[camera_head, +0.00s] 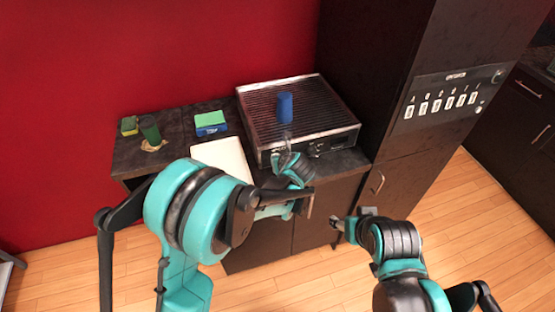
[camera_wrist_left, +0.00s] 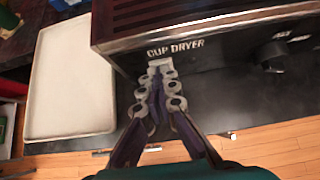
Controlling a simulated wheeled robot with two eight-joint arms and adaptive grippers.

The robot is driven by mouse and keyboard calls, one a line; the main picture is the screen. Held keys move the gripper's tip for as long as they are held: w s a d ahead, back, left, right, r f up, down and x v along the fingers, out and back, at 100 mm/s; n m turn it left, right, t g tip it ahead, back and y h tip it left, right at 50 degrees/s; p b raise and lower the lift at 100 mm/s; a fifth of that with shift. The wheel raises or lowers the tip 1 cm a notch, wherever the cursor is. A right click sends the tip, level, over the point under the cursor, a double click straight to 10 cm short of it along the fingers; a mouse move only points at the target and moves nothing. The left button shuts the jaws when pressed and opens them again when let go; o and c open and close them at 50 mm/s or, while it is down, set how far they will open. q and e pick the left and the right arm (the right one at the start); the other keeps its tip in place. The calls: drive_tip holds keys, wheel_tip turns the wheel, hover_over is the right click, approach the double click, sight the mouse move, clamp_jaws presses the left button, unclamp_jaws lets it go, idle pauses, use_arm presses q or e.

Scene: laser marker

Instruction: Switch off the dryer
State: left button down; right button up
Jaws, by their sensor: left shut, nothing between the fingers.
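The cup dryer (camera_head: 345,128) is a dark box with a ribbed metal top on the counter. In the left wrist view, its front panel (camera_wrist_left: 215,65) shows the words CUP DRYER and a black knob (camera_wrist_left: 272,54) to their right. My left gripper (camera_head: 287,140) is at the dryer's front. In the left wrist view, my left gripper (camera_wrist_left: 160,68) is shut and empty, with its tips just below the lettering, left of the knob. I cannot tell whether the tips touch the panel. My right gripper (camera_head: 336,223) is low in front of the cabinet, away from the dryer; its fingers are too small to read.
A blue cup (camera_head: 285,107) stands on the dryer. A white tray (camera_head: 222,157) lies left of it. A blue-green box (camera_head: 210,122), a green cup (camera_head: 149,130) and a sponge (camera_head: 129,125) are farther left. A tall dark cabinet (camera_head: 390,110) with a switch panel (camera_head: 448,98) stands right.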

use_arm(q)
drive_tip(key=shift+r+p, duration=0.45)
drive_tip(key=shift+r, duration=0.35)
use_arm(e)
drive_tip(key=shift+r, duration=0.45)
use_arm(q)
drive_tip(key=shift+s+d, duration=0.1)
drive_tip(key=shift+s, duration=0.05)
